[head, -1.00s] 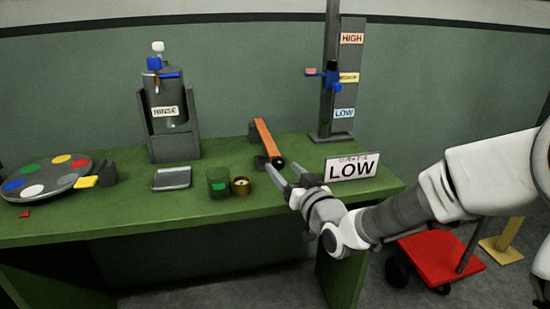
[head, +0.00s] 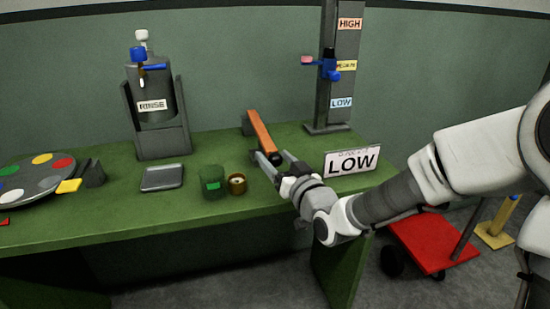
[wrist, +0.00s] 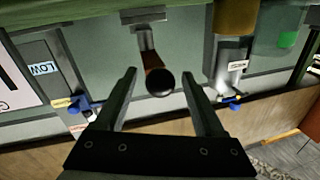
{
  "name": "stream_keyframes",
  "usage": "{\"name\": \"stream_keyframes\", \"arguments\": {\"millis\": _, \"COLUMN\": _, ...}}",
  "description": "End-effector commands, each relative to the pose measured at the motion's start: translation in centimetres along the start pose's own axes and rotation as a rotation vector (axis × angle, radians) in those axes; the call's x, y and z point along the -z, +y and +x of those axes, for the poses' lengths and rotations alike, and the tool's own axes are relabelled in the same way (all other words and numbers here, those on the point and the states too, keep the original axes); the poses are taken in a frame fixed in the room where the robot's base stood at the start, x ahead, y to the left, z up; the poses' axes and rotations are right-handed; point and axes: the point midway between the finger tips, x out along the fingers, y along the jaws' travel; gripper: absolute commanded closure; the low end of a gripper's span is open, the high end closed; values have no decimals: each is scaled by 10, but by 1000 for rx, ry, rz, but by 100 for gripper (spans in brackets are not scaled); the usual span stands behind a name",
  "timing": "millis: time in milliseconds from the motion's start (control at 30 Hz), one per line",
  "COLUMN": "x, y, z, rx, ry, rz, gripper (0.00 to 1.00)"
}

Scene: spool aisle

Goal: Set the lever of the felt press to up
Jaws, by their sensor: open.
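The lever (head: 262,134) is an orange-brown bar with a black end knob. It runs from a small grey bracket (head: 249,124) on the green table toward my gripper. I take it for the felt press lever; no label shows on it. Its exact tilt is hard to tell. My gripper (head: 277,158) is open at the knob end, with one finger on each side in the head view. In the wrist view, which looks upside down, the dark knob (wrist: 160,83) lies between the open fingers (wrist: 160,78), with gaps on both sides. No contact shows.
A "LOW" sign (head: 352,161) stands close right of my gripper. A green cup (head: 214,181) and brass pot (head: 237,184) stand to the left. Behind are a tall slider post (head: 326,105) and a rinse station (head: 160,135).

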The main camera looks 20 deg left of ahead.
Motion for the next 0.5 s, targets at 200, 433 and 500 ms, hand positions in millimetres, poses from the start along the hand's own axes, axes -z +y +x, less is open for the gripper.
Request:
{"name": "stream_keyframes", "arguments": {"millis": 200, "x": 0, "y": 0, "z": 0, "rx": 0, "ry": 0, "rz": 0, "gripper": 51}}
{"name": "stream_keyframes", "arguments": {"millis": 433, "x": 0, "y": -1, "z": 0, "rx": 2, "ry": 0, "rz": 0, "gripper": 92}}
{"name": "stream_keyframes", "arguments": {"millis": 500, "x": 0, "y": -1, "z": 0, "rx": 2, "ry": 0, "rz": 0, "gripper": 100}}
